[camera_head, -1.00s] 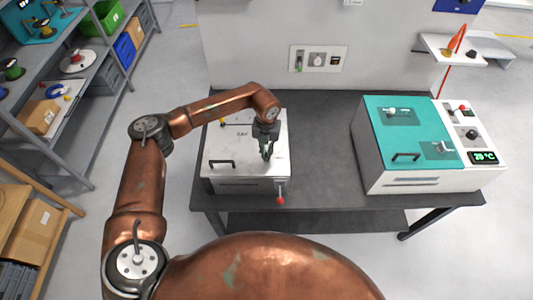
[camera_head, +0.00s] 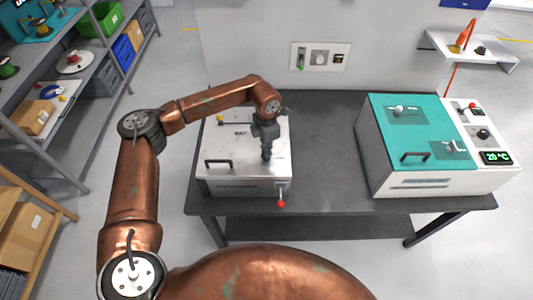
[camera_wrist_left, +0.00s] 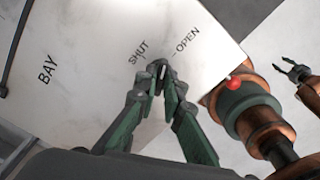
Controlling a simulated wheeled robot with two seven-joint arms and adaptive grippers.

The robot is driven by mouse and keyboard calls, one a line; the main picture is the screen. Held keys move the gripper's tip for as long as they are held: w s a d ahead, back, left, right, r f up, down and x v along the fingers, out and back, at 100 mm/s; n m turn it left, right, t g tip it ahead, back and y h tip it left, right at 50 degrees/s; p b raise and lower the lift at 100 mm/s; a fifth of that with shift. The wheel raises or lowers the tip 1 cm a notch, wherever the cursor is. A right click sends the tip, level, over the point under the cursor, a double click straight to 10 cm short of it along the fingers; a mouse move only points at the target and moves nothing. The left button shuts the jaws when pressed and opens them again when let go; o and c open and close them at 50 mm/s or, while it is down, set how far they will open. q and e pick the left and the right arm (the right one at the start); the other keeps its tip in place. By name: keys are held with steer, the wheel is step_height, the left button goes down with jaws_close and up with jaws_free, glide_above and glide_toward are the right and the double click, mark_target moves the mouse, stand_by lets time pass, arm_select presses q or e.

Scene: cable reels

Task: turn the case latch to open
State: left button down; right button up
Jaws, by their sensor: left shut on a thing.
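The case is a pale metal box (camera_head: 222,143) with a dark handle (camera_head: 219,163) on its lid, on the left of the dark table. In the left wrist view its lid (camera_wrist_left: 90,40) carries the words BAY, SHUT and OPEN. My left gripper (camera_head: 266,156) points down at the lid's right part. In the left wrist view its fingertips (camera_wrist_left: 162,72) close together on the case latch, just below the SHUT and OPEN marks. The fingers mostly hide the latch, so its exact angle is unclear. My right gripper (camera_wrist_left: 292,70) shows small at the right edge, fingers apart and empty.
A red-knobbed lever (camera_head: 281,203) sticks out at the case's front right. A teal-lidded machine (camera_head: 400,130) with a 20 °C display stands on the table's right. The table (camera_head: 325,150) between them is clear. A wall panel (camera_head: 320,57) is behind; shelves (camera_head: 100,95) stand left.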

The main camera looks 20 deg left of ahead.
arm_select(q)
steer(key=shift+m+b, duration=0.6)
steer(key=shift+m, duration=0.6)
steer(key=shift+m+b, duration=0.5)
steer(key=shift+m, duration=0.7)
steer(key=c, duration=2)
jaws_free()
steer(key=shift+c, duration=0.2)
steer(key=shift+r, duration=0.1)
step_height(320, 180, up, 12)
